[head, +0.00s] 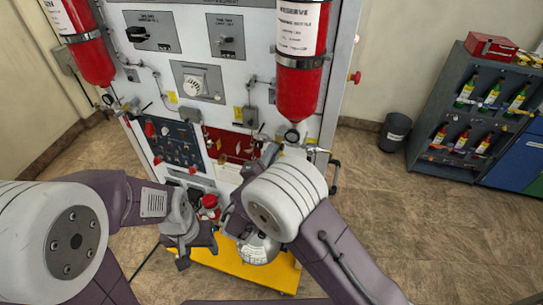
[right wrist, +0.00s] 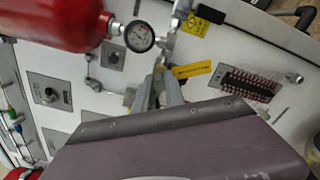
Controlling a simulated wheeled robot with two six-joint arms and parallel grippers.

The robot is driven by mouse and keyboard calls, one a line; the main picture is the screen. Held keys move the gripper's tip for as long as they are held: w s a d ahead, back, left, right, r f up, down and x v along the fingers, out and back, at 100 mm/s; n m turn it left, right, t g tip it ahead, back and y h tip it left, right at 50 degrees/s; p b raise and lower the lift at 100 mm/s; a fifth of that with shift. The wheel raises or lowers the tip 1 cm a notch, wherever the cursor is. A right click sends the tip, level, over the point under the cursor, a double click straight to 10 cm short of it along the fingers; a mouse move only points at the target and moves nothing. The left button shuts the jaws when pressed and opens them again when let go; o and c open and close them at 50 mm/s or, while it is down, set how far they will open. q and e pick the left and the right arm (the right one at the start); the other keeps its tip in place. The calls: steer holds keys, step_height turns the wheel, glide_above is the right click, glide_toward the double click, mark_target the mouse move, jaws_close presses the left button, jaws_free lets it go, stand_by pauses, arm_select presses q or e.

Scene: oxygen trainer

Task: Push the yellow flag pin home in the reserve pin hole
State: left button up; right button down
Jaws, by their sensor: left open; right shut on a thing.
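My right gripper (right wrist: 160,72) is shut; its two grey fingers come together in the right wrist view, close to the panel below the pressure gauge (right wrist: 139,36). A yellow flag (right wrist: 193,70) with small dark lettering sticks out to the right of the fingertips, so they appear shut on the yellow flag pin. The pin's shaft and the reserve pin hole are hidden behind the fingers; I cannot tell how deep the pin sits. In the head view my right wrist hides most of this gripper. My left gripper (head: 188,250) is open and empty, low in front of the trainer.
The red reserve cylinder (head: 298,85) hangs above the right gripper, with its gauge (head: 292,135) close by. A second red cylinder (head: 87,45) is at the left. A dark bin (head: 395,132) and a bottle rack (head: 470,110) stand at the right, with clear floor before them.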

steer(key=shift+w+d, duration=0.15)
steer(key=shift+w, duration=0.25)
steer(key=c, duration=1.3)
jaws_free()
steer(key=shift+s+f+b, duration=0.1)
steer(key=shift+s+b, duration=0.1)
steer(key=shift+b, duration=0.15)
steer(key=b+v, duration=0.3)
steer(key=v, duration=0.5)
steer(key=shift+s, duration=0.25)
